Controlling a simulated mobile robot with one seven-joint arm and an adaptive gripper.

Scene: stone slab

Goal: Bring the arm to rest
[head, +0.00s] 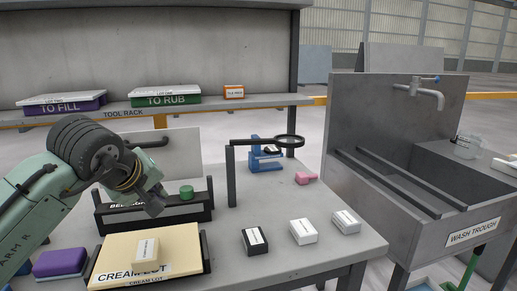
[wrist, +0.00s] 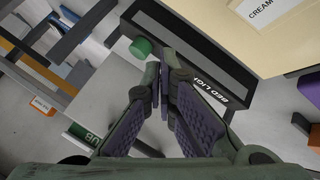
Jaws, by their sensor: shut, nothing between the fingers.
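My gripper (wrist: 163,85) is shut and empty in the wrist view, with its fingertips together over the black-edged tray marked "BED LIGHT" or similar (wrist: 214,91). In the head view my arm comes in from the left, and my gripper (head: 154,204) points down and to the right above that tray (head: 150,220).
A cream board marked "CREAM LOT" (head: 190,245) bears a small block. Several small labelled blocks (head: 303,231) stand to the right. A magnifier stand (head: 232,175) rises behind. A purple block (head: 60,262) lies left. A tool rack (head: 220,104) and wash trough (head: 395,180) border the table.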

